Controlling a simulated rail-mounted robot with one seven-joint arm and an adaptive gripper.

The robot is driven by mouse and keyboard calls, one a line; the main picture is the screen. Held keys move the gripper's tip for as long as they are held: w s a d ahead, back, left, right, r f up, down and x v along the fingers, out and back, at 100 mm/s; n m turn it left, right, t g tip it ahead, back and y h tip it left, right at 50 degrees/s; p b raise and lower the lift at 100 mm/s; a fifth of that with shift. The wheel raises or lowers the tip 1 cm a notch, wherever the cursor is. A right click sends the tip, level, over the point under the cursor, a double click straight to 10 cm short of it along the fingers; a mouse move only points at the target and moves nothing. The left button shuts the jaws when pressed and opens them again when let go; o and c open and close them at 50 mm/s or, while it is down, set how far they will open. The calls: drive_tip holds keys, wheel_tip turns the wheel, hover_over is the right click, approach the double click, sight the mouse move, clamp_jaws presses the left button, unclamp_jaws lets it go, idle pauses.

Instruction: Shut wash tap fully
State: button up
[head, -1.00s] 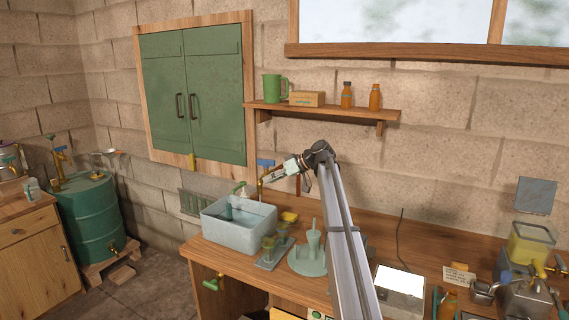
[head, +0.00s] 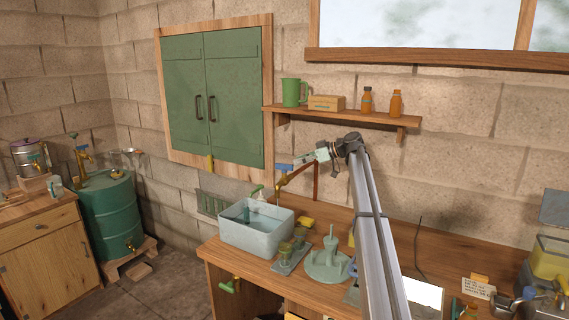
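The wash tap (head: 282,181) is a brass tap with a blue handle (head: 284,167), standing at the back right of the pale blue wash basin (head: 257,233). Its blue handle lies roughly level. No water stream can be made out at this size. My gripper (head: 303,162) is just to the right of the blue handle, at about its height or slightly above. Whether it touches the handle cannot be told. The fingers are too small and seen too much from the side to tell if they are open or shut.
A wooden shelf (head: 345,115) with a green jug, box and orange bottles hangs above. A yellow sponge (head: 306,223), a small rack (head: 292,255) and a grey-green stand (head: 327,264) are on the bench near the basin. A green cabinet (head: 212,95) is on the wall.

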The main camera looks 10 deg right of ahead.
sight(284, 165)
drive_tip(key=p+x, duration=0.1)
drive_tip(key=x, duration=0.6)
drive_tip(key=shift+w+a+f+p, duration=0.1)
drive_tip(key=shift+w+a+p, duration=0.1)
drive_tip(key=shift+p, duration=0.1)
clamp_jaws()
